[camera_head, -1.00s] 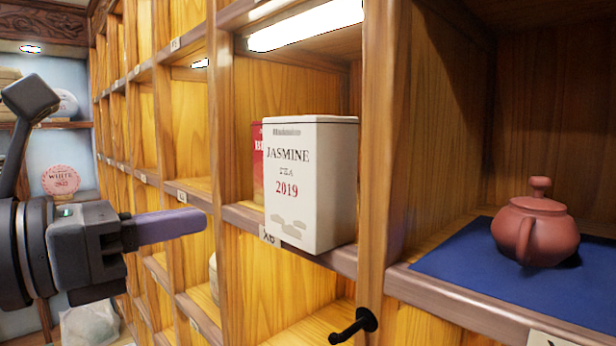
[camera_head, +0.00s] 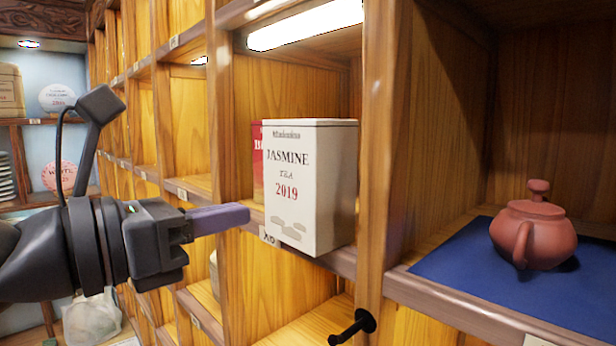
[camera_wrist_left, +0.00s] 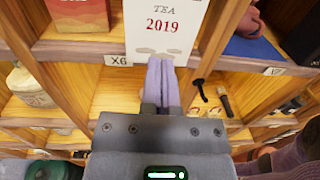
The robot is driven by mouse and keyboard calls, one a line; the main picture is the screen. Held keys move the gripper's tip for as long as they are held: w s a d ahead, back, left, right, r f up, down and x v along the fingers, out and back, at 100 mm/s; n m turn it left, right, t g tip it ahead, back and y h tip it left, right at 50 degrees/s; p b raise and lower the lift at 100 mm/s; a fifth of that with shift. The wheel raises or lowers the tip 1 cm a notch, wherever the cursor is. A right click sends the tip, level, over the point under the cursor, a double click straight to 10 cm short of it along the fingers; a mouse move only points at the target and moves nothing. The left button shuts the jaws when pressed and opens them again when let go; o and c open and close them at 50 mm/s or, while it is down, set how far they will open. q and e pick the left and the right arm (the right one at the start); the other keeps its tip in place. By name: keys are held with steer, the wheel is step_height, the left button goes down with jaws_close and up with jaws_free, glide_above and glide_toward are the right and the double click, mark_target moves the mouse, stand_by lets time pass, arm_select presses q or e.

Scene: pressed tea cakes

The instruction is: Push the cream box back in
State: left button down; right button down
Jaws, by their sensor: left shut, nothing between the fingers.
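The cream box (camera_head: 318,185), marked JASMINE TEA 2019, stands upright in a shelf compartment, its front jutting out past the shelf edge. Its lower front also shows in the left wrist view (camera_wrist_left: 165,28). My left gripper (camera_head: 246,214) is shut and empty, its purple fingers pointing at the lower front of the box. In the left wrist view the fingertips (camera_wrist_left: 160,62) are right at the bottom of the box face; I cannot tell if they touch. My right gripper is not in view.
A red box (camera_head: 257,160) stands behind and left of the cream box. An upright divider (camera_head: 381,150) stands to the right. Beyond it, a clay teapot (camera_head: 532,230) sits on a blue cloth (camera_head: 445,255). A black hook (camera_head: 355,326) sticks out below.

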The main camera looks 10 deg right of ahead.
mark_target(319, 197)
arm_select(q)
steer(key=shift+p+x, duration=1.35)
steer(key=shift+x, duration=4.5)
steer(key=b+v, duration=0.7)
steer(key=v, duration=0.9)
